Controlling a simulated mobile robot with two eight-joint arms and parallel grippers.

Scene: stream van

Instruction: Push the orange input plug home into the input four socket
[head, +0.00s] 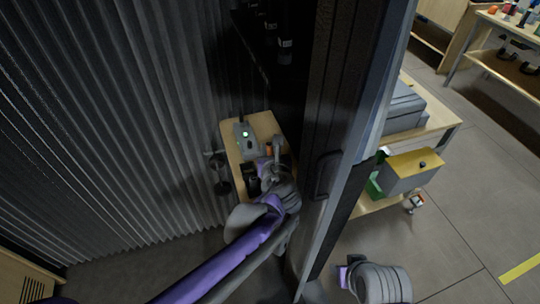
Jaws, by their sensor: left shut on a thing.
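The orange plug (269,149) shows as a small orange spot at the tip of my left gripper (272,161), above a small wooden table. My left gripper is shut on it. A grey device (245,137) with a green light stands on the table just left of the gripper. I cannot make out the input four socket, or whether the plug touches it; the gripper and dark parts around it hide that area. My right gripper (343,273) is at the lower right, over the floor and away from the table; its fingers are too small to read.
The wooden table top (262,122) stands in a narrow space between a grey corrugated wall (110,120) and a dark upright panel (345,100) close on the right. Dark round items (222,187) sit at the table's left edge. Open floor (465,190) lies at the right.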

